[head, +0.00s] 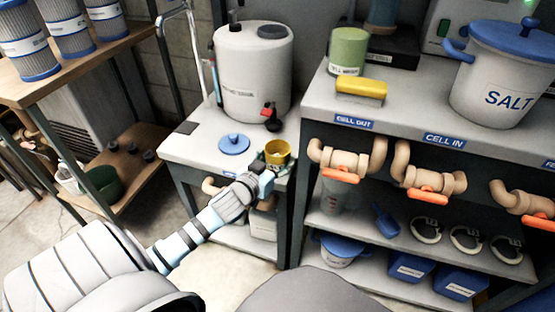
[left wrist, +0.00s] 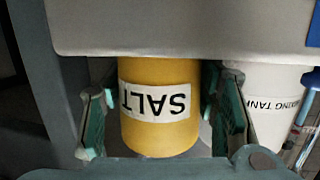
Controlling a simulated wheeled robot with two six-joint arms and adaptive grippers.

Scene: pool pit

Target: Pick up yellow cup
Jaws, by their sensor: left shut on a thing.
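The yellow cup (head: 277,149) is at the right front corner of the low white table (head: 190,153). In the left wrist view the cup (left wrist: 160,75) shows large, with a white SALT label that reads upside down. My left gripper (head: 268,168) is at the cup, its fingers on either side of it. It is shut on the cup, and the fingers (left wrist: 165,115) also show in the left wrist view. I cannot tell whether the cup still touches the tabletop. My right gripper is not in view.
A blue lid (head: 234,144) lies left of the cup. A big white tank (head: 252,75) stands behind it. The taller bench (head: 420,100) with pipes and orange-handled valves (head: 341,175) is close on the right. A wooden shelf (head: 75,62) stands at the left.

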